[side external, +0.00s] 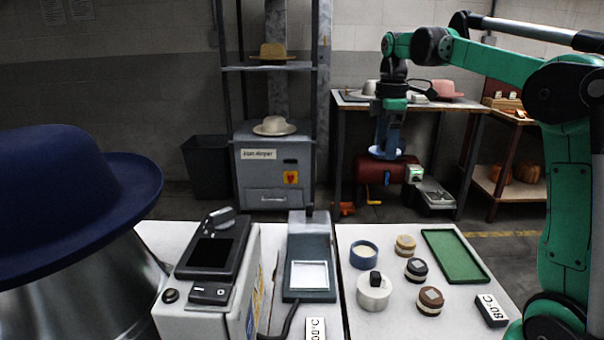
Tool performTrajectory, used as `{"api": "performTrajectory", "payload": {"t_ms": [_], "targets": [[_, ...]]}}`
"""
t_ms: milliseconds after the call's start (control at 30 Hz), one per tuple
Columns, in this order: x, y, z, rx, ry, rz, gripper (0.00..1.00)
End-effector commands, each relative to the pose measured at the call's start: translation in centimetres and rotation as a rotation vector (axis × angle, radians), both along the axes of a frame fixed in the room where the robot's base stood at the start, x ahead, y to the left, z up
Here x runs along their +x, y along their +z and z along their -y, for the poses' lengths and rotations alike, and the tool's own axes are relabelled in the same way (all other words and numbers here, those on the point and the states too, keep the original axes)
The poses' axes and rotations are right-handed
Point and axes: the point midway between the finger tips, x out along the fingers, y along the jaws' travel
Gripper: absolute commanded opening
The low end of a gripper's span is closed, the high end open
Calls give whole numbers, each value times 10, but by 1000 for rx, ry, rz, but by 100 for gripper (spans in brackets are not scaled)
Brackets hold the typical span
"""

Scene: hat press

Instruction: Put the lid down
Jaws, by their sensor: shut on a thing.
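My gripper (385,146) points down above the back of the right-hand white table. It is shut on a pale blue, round, flat thing (376,153), which looks like the lid. Its fingers hide part of the lid, and the red tank lies behind it in the picture. The lid hangs in the air, apart from the table. An open blue round container (364,254) stands below on the table. A white round container (373,297) with a black block on top stands in front of it.
Several small tan and brown round pieces (416,269) stand right of the containers. A green tray (455,257) lies farther right, with a dark "80°C" block (491,310) in front. A grey press (310,262) and control box (212,265) stand left; a blue hat (70,200) fills the far left.

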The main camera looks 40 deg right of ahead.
Motion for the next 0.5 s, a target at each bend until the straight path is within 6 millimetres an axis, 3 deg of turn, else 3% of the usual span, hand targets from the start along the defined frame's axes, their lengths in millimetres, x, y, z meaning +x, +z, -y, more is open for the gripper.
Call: {"api": "performTrajectory", "payload": {"t_ms": [100,200,367,500], "targets": [[2,-8,39,0,-7,1,29],[1,-15,63,0,-5,1,29],[-2,-26,81,0,0,1,29],[-2,-49,82,-1,2,2,29]]}}
